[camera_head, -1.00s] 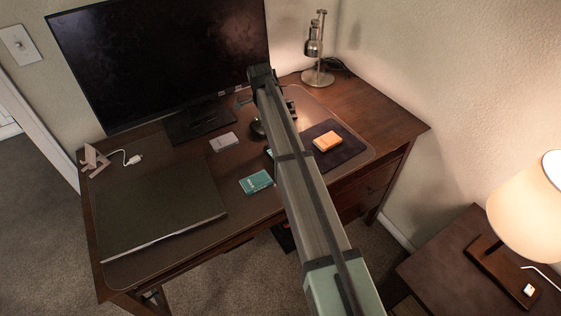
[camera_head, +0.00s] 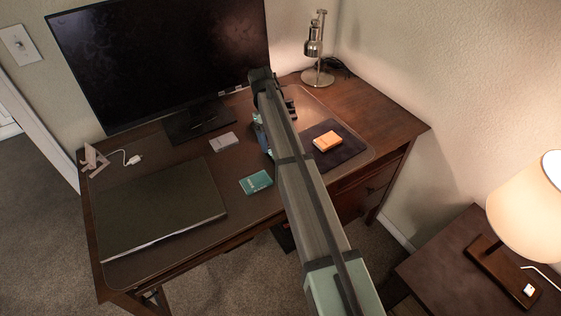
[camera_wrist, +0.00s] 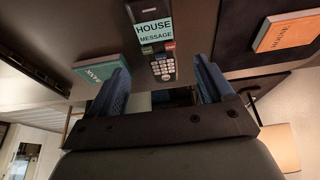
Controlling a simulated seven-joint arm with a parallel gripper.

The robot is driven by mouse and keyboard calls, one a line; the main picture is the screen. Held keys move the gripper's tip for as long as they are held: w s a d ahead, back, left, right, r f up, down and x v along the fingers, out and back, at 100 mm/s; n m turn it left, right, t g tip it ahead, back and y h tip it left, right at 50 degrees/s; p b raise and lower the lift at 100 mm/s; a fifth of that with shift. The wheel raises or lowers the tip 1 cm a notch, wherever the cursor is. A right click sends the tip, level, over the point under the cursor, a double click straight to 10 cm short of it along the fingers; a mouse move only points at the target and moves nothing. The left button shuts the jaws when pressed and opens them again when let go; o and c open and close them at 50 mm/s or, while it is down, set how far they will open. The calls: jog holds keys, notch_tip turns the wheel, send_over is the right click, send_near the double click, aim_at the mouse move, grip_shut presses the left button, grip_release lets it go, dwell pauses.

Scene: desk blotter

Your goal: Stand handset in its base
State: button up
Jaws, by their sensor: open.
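The handset (camera_wrist: 163,66) is dark, with a keypad and a pale screen reading "HOUSE MESSAGE". In the wrist view it lies ahead of my gripper (camera_wrist: 160,75), its keypad end lined up with the gap between the blue fingers. The fingers are spread, one on each side, and I see no grip on it. In the head view my gripper (camera_head: 262,135) is low over the blotter and mostly covered by my arm, which hides the handset. A small dark object (camera_head: 291,108) shows behind my arm; I cannot tell whether it is the base.
A teal box (camera_head: 256,182) lies left of my arm, an orange one (camera_head: 327,141) on a dark pad (camera_head: 350,152) to the right. A pale box (camera_head: 223,142), a closed laptop (camera_head: 160,208), a monitor (camera_head: 160,55) and a metal lamp (camera_head: 316,50) stand around.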

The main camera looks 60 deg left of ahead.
jog(key=shift+x, duration=3.15)
jog(key=shift+c, duration=0.3)
jog(key=c, duration=1.1)
jog(key=shift+a+r, duration=0.1)
jog(key=shift+r, duration=0.1)
jog(key=shift+c, duration=0.2)
